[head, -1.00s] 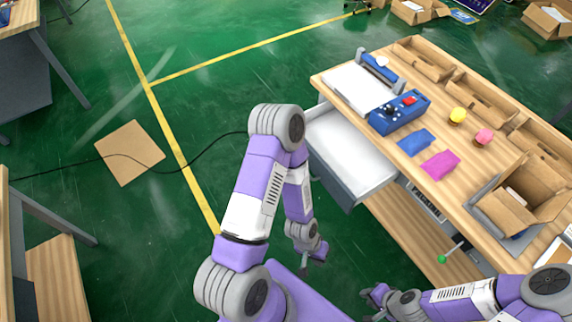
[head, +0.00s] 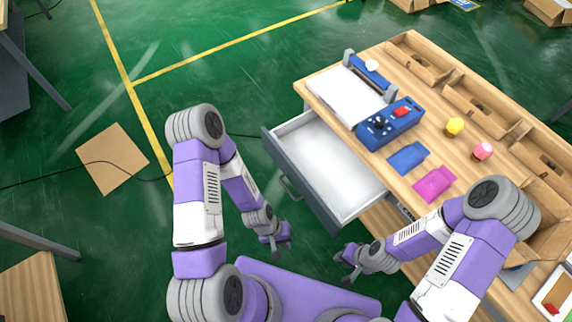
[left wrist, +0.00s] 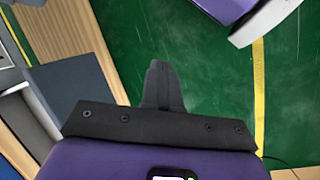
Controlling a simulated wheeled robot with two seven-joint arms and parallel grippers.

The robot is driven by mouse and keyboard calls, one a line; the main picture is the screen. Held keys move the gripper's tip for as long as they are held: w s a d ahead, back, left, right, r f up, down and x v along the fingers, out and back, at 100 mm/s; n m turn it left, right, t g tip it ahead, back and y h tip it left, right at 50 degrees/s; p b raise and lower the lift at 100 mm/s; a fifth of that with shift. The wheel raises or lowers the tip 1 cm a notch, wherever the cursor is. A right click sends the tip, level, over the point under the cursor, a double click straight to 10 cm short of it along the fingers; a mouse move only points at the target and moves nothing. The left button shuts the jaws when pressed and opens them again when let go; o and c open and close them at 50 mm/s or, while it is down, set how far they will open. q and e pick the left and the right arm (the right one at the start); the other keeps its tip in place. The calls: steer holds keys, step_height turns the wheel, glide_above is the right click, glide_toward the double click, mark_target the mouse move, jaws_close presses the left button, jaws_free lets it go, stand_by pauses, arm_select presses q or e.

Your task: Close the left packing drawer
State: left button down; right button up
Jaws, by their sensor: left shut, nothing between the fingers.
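The left packing drawer (head: 325,165) is pulled out from the left side of the wooden table, with a white inside and a grey front. Its handle (head: 290,188) faces my left arm. The drawer looks empty. My left gripper (head: 277,250) is in front of the drawer, below the handle in the head view and apart from it. Its fingers (left wrist: 162,80) are shut and empty in the left wrist view. My right gripper (head: 345,260) hangs near the drawer's near corner. Its fingers are too small to judge.
On the table stand a blue device (head: 390,125), a blue packet (head: 408,158), a pink packet (head: 434,184), a yellow item (head: 454,127) and a pink item (head: 482,150). Green floor lies open left of the drawer, with a cardboard sheet (head: 112,158).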

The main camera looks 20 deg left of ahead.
arm_select(q)
step_height(320, 180, down, 3)
steer(key=n, duration=0.2)
steer(key=n+t+h+b, duration=0.65)
steer(key=n+t, duration=0.85)
steer(key=n, duration=0.7)
glide_toward(289, 172)
steer(key=b+x, duration=0.3)
steer(key=x, duration=0.2)
steer(key=shift+w+d+r, duration=0.1)
steer(key=shift+w+d, duration=0.05)
steer(key=shift+w, duration=0.1)
steer(key=shift+w+d+r, duration=0.1)
steer(key=shift+w+d, duration=0.25)
steer(key=shift+w, duration=0.15)
